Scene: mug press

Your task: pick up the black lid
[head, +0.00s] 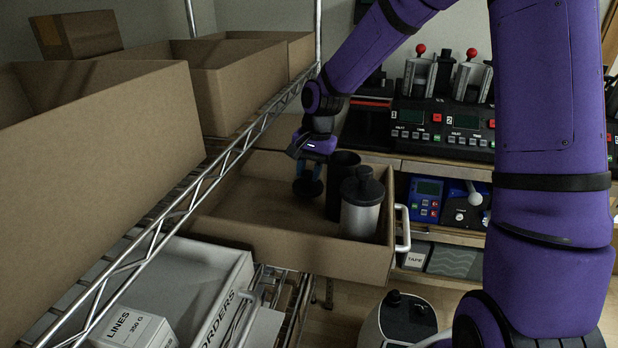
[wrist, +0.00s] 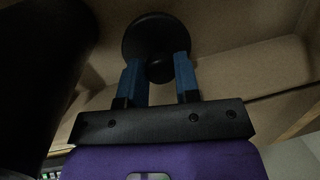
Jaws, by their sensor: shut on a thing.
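The black lid (head: 308,188) is a round dark disc under my gripper (head: 309,168), in the left part of the open cardboard drawer. The wrist view shows the lid (wrist: 151,38) at the tips of the two blue fingers, my gripper (wrist: 158,72), which are shut on its knob. The lid appears held above the drawer floor; the exact gap is hard to tell. To its right in the drawer stand an open dark cylinder (head: 343,172) and a silver canister with a black top (head: 361,205).
The cardboard drawer (head: 290,248) has low walls and a white handle (head: 403,228) on its right side. A wire shelf with large cardboard bins (head: 110,135) borders it on the left. Mug presses (head: 445,125) stand on the bench behind.

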